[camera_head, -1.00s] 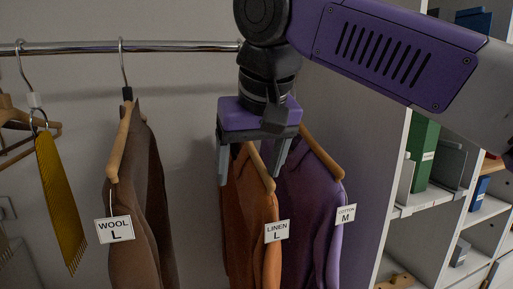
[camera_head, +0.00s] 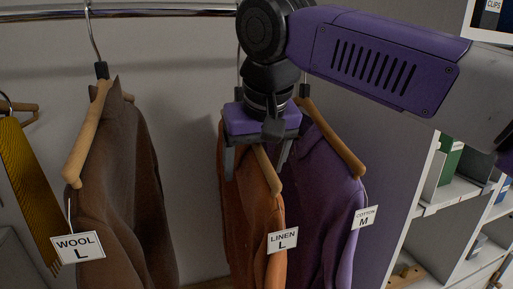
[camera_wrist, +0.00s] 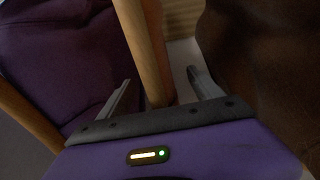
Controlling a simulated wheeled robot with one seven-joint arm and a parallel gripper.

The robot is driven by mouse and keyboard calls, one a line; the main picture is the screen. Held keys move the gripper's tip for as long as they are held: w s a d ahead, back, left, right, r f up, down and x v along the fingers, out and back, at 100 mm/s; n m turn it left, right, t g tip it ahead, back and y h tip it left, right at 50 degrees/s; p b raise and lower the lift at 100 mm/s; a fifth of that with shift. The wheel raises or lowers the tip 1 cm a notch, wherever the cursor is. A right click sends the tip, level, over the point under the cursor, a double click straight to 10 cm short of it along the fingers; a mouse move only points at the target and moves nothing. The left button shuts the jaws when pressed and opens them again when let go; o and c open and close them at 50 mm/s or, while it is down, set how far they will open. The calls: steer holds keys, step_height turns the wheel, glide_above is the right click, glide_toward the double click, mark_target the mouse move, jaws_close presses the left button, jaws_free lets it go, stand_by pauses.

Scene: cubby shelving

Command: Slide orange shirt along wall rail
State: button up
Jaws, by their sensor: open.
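The orange shirt (camera_head: 252,205) hangs on a wooden hanger from the wall rail (camera_head: 150,12), with a "LINEN L" tag (camera_head: 283,240). It hangs between the brown shirt and the purple shirt. My gripper (camera_head: 257,172) is open and points down over the orange shirt's hanger, one finger on each side of it. In the wrist view, a wooden hanger bar (camera_wrist: 145,50) passes between the two open fingers (camera_wrist: 160,92). The hanger's hook is mostly hidden behind my arm.
A brown shirt (camera_head: 120,180) with a "WOOL L" tag hangs to the left, with a gap before the orange one. A purple shirt (camera_head: 325,200) hangs close on the right. A yellow tie (camera_head: 28,195) hangs far left. Cubby shelves (camera_head: 450,190) stand at right.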

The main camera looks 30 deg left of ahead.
steer(key=shift+x, duration=1.15)
jaws_close()
steer(key=s+a+p, duration=0.2)
steer(key=s+a, duration=0.5)
steer(key=s, duration=0.1)
stand_by(0.6)
steer(key=shift+s, duration=0.15)
steer(key=shift+p, duration=0.6)
jaws_free()
